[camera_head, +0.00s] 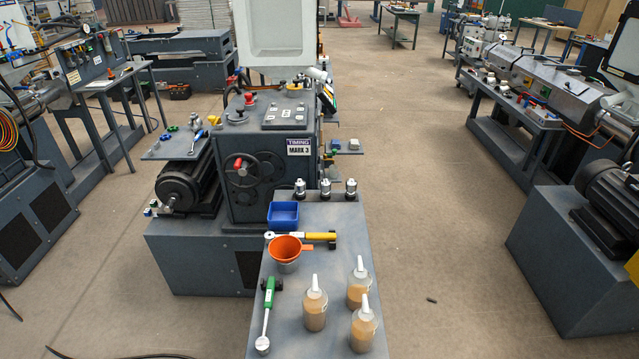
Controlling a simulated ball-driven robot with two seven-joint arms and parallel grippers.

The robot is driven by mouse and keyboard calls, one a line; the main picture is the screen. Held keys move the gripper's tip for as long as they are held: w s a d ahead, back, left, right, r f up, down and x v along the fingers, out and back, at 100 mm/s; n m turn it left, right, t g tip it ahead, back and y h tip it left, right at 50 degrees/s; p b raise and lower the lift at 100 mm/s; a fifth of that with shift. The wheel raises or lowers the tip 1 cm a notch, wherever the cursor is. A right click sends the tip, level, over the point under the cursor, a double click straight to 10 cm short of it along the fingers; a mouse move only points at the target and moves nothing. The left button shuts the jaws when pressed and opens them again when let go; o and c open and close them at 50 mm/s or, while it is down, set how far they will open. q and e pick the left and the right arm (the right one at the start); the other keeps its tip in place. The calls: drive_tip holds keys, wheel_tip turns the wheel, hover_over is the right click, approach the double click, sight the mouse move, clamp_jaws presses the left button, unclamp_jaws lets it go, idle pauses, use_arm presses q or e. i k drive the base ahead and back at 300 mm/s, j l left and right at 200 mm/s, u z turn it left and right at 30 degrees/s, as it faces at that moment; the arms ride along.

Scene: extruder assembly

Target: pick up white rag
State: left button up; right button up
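I cannot make out a white rag for certain in the head view. A small pale object (354,145) lies on a side shelf at the right of the central machine, too small to identify. A flat whitish patch (100,86) shows on the bench at the left. Neither of my grippers is in view.
A grey bench (282,340) in front bears several squeeze bottles (314,310), an orange funnel (285,247), a blue tray (283,216), and yellow-handled (318,236) and green-handled (269,292) tools. The grey machine (262,180) stands behind. Floor (440,240) is mostly open right, with a small dark object.

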sight(354, 145)
drive_tip(key=l+z, duration=0.2)
drive_tip(key=z, duration=0.2)
drive_tip(key=l+z, duration=0.2)
drive_tip(key=z, duration=0.15)
drive_tip(key=i+l, duration=0.25)
drive_tip(key=l, duration=0.15)
drive_tip(key=i+l, duration=0.25)
drive_tip(key=l, duration=0.15)
drive_tip(key=i+l+u, duration=0.1)
drive_tip(key=i+l, duration=0.2)
drive_tip(key=i+l+u, duration=0.15)
drive_tip(key=i, duration=0.25)
drive_tip(key=i+u, duration=0.1)
drive_tip(key=i, duration=0.25)
drive_tip(key=i+l+u, duration=0.15)
drive_tip(key=i, duration=0.25)
drive_tip(key=i+u, duration=0.15)
drive_tip(key=i, duration=0.6)
drive_tip(key=i+l+u, duration=0.15)
drive_tip(key=i, duration=0.6)
